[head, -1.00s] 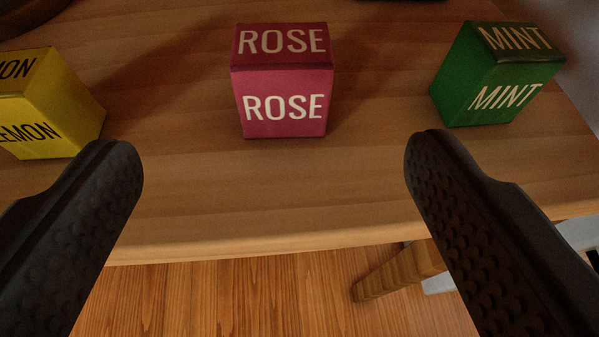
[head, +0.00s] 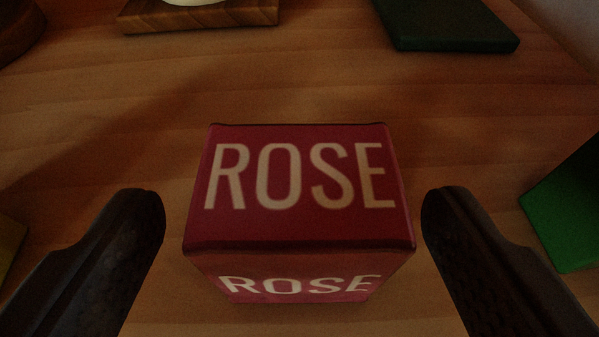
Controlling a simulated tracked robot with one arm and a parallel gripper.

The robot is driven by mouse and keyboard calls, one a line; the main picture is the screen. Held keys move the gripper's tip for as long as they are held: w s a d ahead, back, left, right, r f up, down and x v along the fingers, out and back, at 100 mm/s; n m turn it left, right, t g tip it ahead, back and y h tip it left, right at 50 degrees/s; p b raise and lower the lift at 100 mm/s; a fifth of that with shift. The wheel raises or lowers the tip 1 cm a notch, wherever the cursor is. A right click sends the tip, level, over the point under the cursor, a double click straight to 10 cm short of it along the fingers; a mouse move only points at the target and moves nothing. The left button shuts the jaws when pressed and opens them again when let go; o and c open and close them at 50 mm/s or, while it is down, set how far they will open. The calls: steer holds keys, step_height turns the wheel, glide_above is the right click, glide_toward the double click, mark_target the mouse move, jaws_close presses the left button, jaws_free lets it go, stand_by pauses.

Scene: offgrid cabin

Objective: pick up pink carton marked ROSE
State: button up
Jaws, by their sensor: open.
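The pink carton marked ROSE (head: 301,228) stands upright on the wooden table, with its lettered top and front face in view. My gripper (head: 293,215) is open, with one dark finger to the left of the carton and the other to its right. A gap shows between each finger and the carton's sides. Nothing is held. The lower part of the carton's front is near the bottom of the picture.
A green carton (head: 570,215) stands at the right edge, and a sliver of a yellow carton (head: 8,245) shows at the left edge. A dark green flat thing (head: 445,24) and a wooden board (head: 200,14) lie farther back. Bare tabletop lies behind the ROSE carton.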

mark_target(298, 279)
steer(key=x, duration=0.1)
steer(key=b+x, duration=0.1)
steer(key=x, duration=0.1)
steer(key=shift+w+f, duration=0.15)
steer(key=shift+f, duration=0.25)
steer(key=shift+w+d+f+b, duration=0.1)
steer(key=shift+w+b, duration=0.25)
steer(key=shift+w, duration=0.15)
steer(key=c, duration=1)
steer(key=shift+c, duration=0.2)
